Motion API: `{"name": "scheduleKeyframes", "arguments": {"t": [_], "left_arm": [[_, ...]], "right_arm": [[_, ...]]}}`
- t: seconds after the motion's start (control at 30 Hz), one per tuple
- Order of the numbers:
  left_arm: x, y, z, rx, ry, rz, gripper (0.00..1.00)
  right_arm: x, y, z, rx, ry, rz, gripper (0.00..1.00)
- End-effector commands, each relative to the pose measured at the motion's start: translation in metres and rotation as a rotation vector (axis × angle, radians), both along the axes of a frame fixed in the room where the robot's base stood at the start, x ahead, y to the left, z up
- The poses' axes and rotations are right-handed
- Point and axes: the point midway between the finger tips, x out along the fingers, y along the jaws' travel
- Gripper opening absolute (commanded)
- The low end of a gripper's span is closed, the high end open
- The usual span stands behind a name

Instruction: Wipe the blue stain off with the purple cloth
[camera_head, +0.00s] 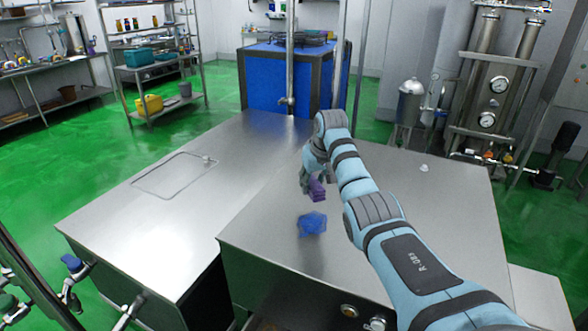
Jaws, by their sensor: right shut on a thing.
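The blue stain (312,224) is an irregular blue patch on the right-hand steel worktop, near its front left part. The purple cloth (317,190) is a small folded purple piece just behind the stain in the picture. My right gripper (311,181) is shut on the cloth, at the end of my light blue arm coming in from the lower right. I cannot tell whether the cloth touches the worktop. The gripper's fingers are partly hidden by the wrist. My left gripper is not in view.
The right steel worktop (420,215) is mostly bare, with a small white knob (424,168) at right. The left steel worktop (130,240) has a rectangular hatch (174,175). A vertical pole (291,60) stands behind. Valves (72,265) and pipes are at lower left.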

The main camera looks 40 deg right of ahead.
Motion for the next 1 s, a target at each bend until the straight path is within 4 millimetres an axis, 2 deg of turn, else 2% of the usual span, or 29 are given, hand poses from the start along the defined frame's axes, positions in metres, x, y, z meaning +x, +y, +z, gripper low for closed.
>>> {"name": "scheduleKeyframes", "arguments": {"t": [0.17,0.3,0.5,0.67,1.0], "left_arm": [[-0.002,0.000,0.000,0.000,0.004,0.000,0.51],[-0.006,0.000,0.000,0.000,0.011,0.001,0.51],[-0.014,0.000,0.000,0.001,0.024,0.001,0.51],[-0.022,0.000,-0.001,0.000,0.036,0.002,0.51],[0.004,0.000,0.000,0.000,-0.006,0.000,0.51]], "right_arm": [[-0.006,-0.001,-0.003,-0.001,-0.005,0.002,0.07],[-0.011,-0.002,-0.020,-0.001,-0.004,0.003,0.07],[-0.004,-0.001,-0.049,0.001,0.000,-0.001,0.07],[-0.001,0.000,-0.060,0.000,0.001,0.000,0.07],[-0.001,0.000,-0.060,0.000,0.001,0.000,0.07]]}}
